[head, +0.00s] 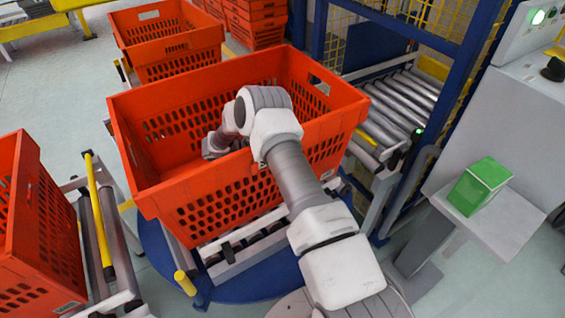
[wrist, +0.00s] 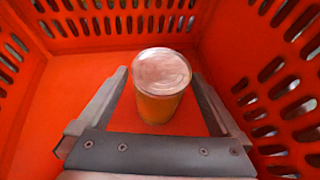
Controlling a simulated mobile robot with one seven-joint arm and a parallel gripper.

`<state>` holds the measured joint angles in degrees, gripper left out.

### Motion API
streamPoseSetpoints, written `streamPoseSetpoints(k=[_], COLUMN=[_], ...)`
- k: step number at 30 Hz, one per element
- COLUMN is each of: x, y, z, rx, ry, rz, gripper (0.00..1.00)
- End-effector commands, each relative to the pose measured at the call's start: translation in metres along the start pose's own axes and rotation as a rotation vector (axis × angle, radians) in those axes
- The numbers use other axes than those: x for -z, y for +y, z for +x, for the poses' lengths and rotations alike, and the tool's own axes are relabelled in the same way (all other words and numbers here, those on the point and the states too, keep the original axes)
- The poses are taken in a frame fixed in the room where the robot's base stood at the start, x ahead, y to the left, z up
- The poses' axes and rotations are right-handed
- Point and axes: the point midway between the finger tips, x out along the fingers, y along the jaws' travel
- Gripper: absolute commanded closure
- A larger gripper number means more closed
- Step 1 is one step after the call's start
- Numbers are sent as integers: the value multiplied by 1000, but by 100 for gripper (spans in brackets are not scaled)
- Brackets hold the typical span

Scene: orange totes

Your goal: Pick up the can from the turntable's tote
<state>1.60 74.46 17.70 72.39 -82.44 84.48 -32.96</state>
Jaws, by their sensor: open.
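The can (wrist: 160,88) stands upright on the floor of the orange tote, with a pale silvery lid and a yellow-orange side. My gripper (wrist: 162,98) is open, with one finger on each side of the can in the wrist view; I cannot tell whether either finger touches it. In the head view my arm reaches over the near wall into the turntable's tote (head: 205,187). The can and my fingertips are hidden there behind the arm and the tote wall. The blue turntable (head: 255,287) is under the tote.
Slotted tote walls stand close around my gripper, the nearest at the right of the wrist view. Other orange totes stand at the left (head: 38,235) and behind (head: 170,45). A roller conveyor (head: 405,100) with a blue frame and a green box (head: 480,186) are at the right.

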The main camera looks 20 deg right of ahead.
Motion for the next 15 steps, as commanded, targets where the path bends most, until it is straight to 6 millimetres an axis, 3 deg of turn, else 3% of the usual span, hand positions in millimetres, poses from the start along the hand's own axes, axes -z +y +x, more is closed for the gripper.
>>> streamPoseSetpoints(k=[9, 15], x=[0, 0], y=[0, 0], z=[7, 7], rx=[-1, -1], ry=[0, 0], rz=[0, 0], gripper=[0, 34])
